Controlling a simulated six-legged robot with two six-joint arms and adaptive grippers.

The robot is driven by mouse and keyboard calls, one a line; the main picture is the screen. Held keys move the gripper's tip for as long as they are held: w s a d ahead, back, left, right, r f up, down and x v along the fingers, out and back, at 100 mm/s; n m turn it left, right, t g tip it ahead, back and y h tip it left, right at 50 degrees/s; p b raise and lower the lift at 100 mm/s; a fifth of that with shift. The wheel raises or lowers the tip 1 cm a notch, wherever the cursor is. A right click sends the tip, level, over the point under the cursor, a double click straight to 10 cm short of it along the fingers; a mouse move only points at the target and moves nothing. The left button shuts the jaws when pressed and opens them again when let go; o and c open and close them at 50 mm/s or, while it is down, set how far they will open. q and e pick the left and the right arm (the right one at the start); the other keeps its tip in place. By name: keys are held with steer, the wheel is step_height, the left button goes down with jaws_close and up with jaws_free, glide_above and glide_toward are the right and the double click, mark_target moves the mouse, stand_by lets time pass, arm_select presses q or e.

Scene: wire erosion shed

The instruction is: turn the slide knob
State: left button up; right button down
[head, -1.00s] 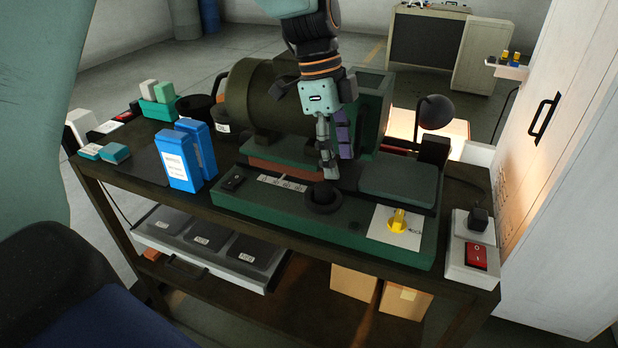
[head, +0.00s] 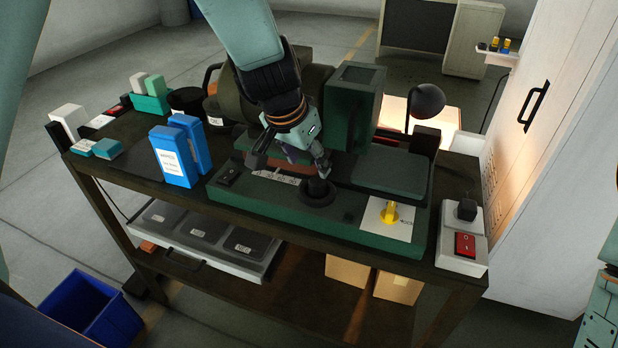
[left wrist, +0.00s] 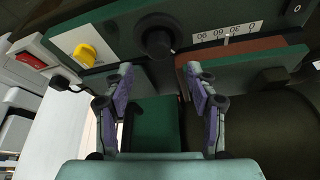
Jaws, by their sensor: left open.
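The black round knob (head: 318,190) stands on a dark ring on the front of the green machine base (head: 345,229). I take it as the slide knob. In the left wrist view the knob (left wrist: 155,42) shows beyond the fingertips, roughly between them. My left gripper (head: 290,160) is open and tilted just behind and above the knob, one finger close to it. I cannot tell whether it touches. In the left wrist view its two fingers (left wrist: 161,72) are spread with nothing between. A white scale strip with numbers (left wrist: 228,35) lies beside the knob. Part of my right arm shows at the right edge; no fingers are seen.
A yellow knob (head: 391,213) on a white plate sits right of the black knob. Blue boxes (head: 174,157) stand to the left. A switch box with a red rocker (head: 465,244) is at the bench's right end. A black lamp (head: 427,101) and cabinet (head: 545,130) stand behind.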

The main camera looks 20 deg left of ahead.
mark_target(316, 181)
arm_select(q)
steer(key=shift+w+d+f, duration=0.1)
steer(key=shift+d+f, duration=0.1)
steer(key=shift+f, duration=0.25)
steer(key=x, duration=0.7)
steer(key=shift+w+r, duration=0.1)
steer(key=shift+r, duration=0.1)
